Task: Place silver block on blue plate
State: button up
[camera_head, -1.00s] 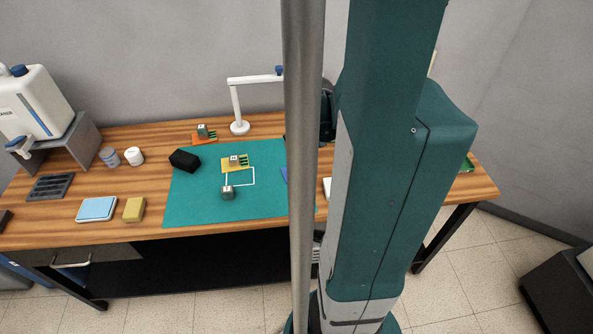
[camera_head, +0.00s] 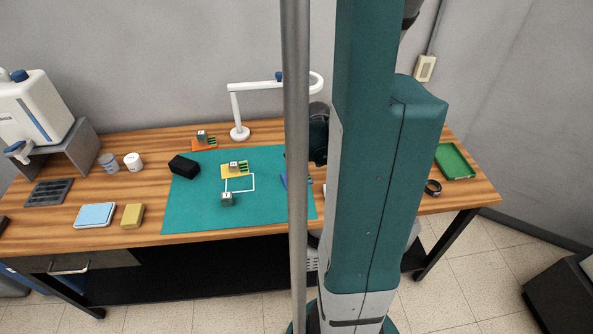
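A small grey, silver-looking block (camera_head: 227,199) with a pale marked top sits on the green mat (camera_head: 190,215), at the lower left corner of a white outline. Similar blocks sit on a yellow plate (camera_head: 227,175) and on an orange plate (camera_head: 199,147). I cannot tell for sure which block is the silver one. A blue piece (camera_head: 284,181), likely the blue plate, shows only as a sliver beside my grey pole; the rest is hidden. My gripper is not visible; my arm covers the middle right of the view.
A black block (camera_head: 184,166) lies at the mat's left edge. Left of the mat are a yellow box (camera_head: 132,215), a blue-topped box (camera_head: 95,214), two small jars and a dark tray (camera_head: 48,192). A white lamp (camera_head: 239,132) stands behind. A green tray (camera_head: 455,162) and black ring (camera_head: 433,188) are right.

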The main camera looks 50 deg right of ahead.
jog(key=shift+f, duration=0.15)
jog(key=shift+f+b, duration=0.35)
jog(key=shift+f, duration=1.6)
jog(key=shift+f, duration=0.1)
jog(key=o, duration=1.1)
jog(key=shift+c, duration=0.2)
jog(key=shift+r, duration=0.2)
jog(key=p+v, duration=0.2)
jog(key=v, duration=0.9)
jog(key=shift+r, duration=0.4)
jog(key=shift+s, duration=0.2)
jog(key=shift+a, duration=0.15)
